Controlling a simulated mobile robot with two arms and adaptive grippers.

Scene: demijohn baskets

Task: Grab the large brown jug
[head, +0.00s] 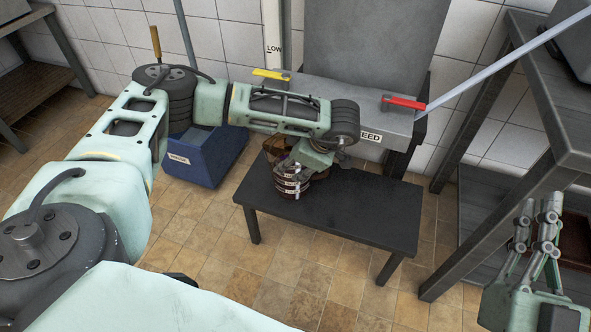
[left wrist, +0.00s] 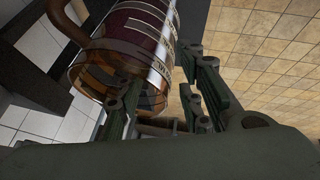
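The large brown jug (head: 289,182) is amber glass with pale label bands and stands on a low black table (head: 350,215). My left gripper (head: 297,170) is at the jug and hides part of it. In the left wrist view, the jug (left wrist: 140,40) shows its handle, dark contents and clear amber rim. The fingers of my left gripper (left wrist: 160,105) are spread, one overlapping the jug's rim and others to its right. I cannot tell whether they touch it. My right gripper (head: 537,225) is at the lower right, fingers extended, empty and away from the jug.
A blue bin (head: 205,165) stands left of the table. Behind the table is a grey machine (head: 345,105) with a yellow and a red lever. A dark metal rack (head: 500,160) stands at the right, near my right gripper. The table's right half is clear.

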